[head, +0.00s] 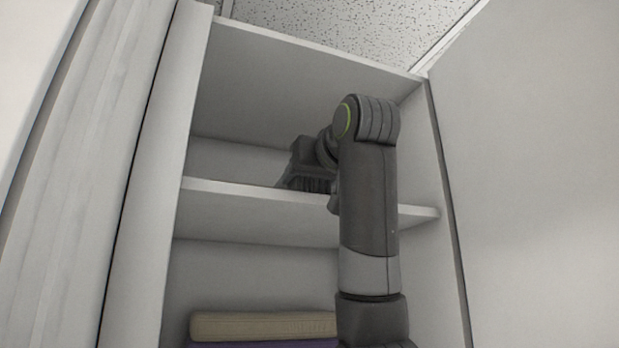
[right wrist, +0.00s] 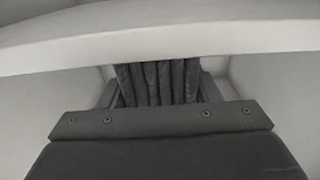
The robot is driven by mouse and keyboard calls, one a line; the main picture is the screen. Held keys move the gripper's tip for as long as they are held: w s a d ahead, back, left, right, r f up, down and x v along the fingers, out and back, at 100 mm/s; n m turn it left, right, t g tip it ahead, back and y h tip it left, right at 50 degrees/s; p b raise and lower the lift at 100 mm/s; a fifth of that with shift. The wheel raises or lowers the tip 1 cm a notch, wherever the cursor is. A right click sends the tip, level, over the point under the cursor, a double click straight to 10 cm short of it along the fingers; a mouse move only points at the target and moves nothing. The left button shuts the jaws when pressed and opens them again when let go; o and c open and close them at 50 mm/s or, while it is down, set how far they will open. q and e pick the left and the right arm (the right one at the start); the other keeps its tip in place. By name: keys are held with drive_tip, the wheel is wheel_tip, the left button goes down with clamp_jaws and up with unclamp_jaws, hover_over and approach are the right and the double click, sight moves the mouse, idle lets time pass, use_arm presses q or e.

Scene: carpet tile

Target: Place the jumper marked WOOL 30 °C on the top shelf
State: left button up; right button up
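My right gripper (head: 306,163) is up at the top shelf (head: 235,190), inside the opening of the white cupboard. A dark grey folded garment (head: 309,185) shows at its fingers, just above the shelf's front edge, which hides its lower part. In the right wrist view the same garment (right wrist: 158,82) shows as several upright folds between the two fingers, which press close on both sides. A pale board edge cuts off its far part there. No WOOL 30 °C label is readable. I cannot tell whether the garment touches the shelf. My left gripper is not in view.
A tan folded textile (head: 262,326) lies on a purple one (head: 265,344) in the compartment below. The top shelf looks clear to the left of my gripper. The cupboard's side panels (head: 176,130) bound the opening, and its top board (head: 310,47) lies above.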

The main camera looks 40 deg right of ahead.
drive_tip(key=o, duration=0.4)
drive_tip(key=shift+w, duration=0.2)
drive_tip(key=shift+o, duration=0.2)
drive_tip(key=shift+s+r+p, duration=0.15)
drive_tip(key=shift+r+p, duration=0.15)
drive_tip(key=shift+p, duration=0.1)
drive_tip(key=s+b, duration=0.1)
drive_tip(key=s, duration=0.1)
drive_tip(key=s+f+b, duration=0.1)
drive_tip(key=shift+a+b, duration=0.3)
drive_tip(key=b+v, duration=0.3)
drive_tip(key=v, duration=0.6)
drive_tip(key=shift+r, duration=0.3)
drive_tip(key=shift+w, duration=0.1)
